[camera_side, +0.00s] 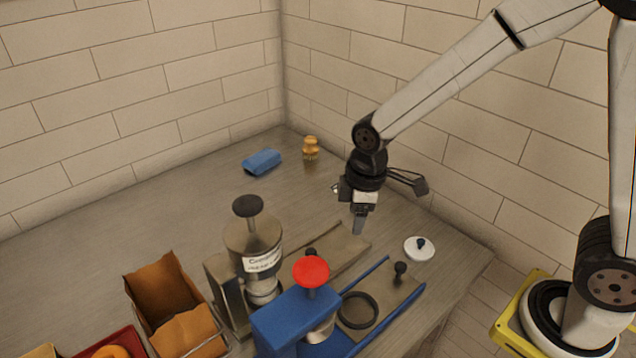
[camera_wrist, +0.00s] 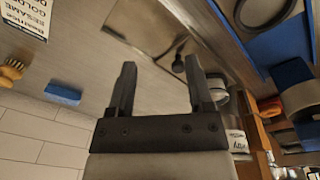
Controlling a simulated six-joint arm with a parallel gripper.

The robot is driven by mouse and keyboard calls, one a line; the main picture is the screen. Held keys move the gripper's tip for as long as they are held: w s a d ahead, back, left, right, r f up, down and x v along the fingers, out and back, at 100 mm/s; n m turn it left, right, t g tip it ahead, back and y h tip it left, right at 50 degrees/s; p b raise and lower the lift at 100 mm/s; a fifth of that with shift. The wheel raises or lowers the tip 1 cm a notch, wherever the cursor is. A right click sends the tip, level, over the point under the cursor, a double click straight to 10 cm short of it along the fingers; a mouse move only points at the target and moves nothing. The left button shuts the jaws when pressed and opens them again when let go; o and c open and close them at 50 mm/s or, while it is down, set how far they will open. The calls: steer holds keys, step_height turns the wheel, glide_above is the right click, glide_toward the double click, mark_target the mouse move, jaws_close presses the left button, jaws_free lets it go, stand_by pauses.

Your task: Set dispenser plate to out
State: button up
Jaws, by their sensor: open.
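The dispenser plate appears to be the flat grey plate with a dark ring (camera_side: 358,310) and a small black knob (camera_side: 400,268), lying between two blue rails. The ring also shows in the wrist view (camera_wrist: 265,12). The blue dispenser (camera_side: 283,318) with a red knob (camera_side: 311,271) stands at the plate's near left end. My gripper (camera_side: 358,228) is open and empty above the counter, behind and left of the plate's knob. In the wrist view, a black knob (camera_wrist: 178,65) shows between the two fingers of my gripper (camera_wrist: 163,80); contact is not visible.
A labelled metal canister (camera_side: 252,245) stands left of the blue dispenser. A white lid (camera_side: 420,248) lies right of the plate. A blue sponge (camera_side: 262,161) and a yellowish object (camera_side: 311,148) sit at the back. A brown-lined bin (camera_side: 165,300) is front left. The back-left counter is clear.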

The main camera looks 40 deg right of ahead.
mark_target(311, 251)
steer(key=w+a+n, duration=0.1)
steer(key=a+n, duration=0.1)
steer(key=w+a+n, duration=0.2)
steer(key=a+n, duration=0.1)
steer(key=w+a+n+g, duration=0.1)
steer(key=a+n, duration=0.1)
steer(key=n, duration=0.1)
steer(key=shift+w+a+f, duration=0.15)
steer(key=shift+a+f, duration=0.1)
steer(key=shift+f, duration=0.15)
steer(key=shift+f, duration=0.1)
steer(key=shift+f, duration=3.8)
jaws_close()
